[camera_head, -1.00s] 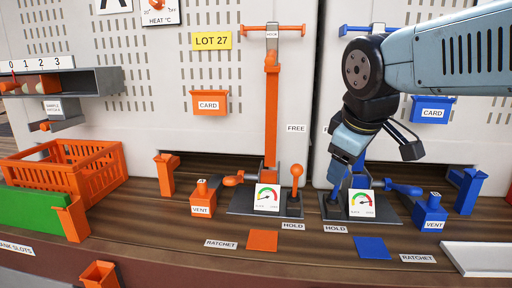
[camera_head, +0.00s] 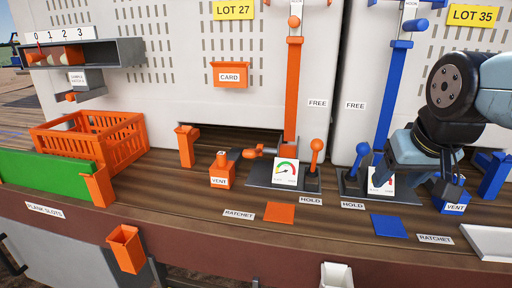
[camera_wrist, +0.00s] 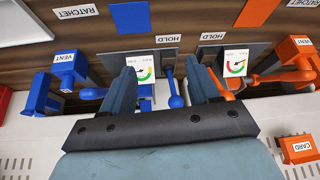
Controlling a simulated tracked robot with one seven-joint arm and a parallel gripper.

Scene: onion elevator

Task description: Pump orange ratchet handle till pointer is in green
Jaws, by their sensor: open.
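The orange ratchet handle (camera_head: 262,152) lies low and near level, between the orange vent block and the orange post. It also shows in the wrist view (camera_wrist: 268,77). The orange gauge (camera_head: 285,172) stands in front of the post; its coloured arc is visible, but the pointer is too small to read surely. The orange ball lever (camera_head: 316,152) stands upright right of the gauge. My gripper (camera_head: 452,192) is over the blue station, well right of the orange handle. In the wrist view its fingers (camera_wrist: 165,88) are apart with nothing held between them.
The blue ball lever (camera_head: 361,152), blue gauge (camera_head: 381,183) and blue vent block (camera_head: 452,203) are close to my gripper. The orange vent block (camera_head: 222,172) stands left of the handle. An orange crate (camera_head: 110,148) is further left. The counter before the orange station is mostly clear.

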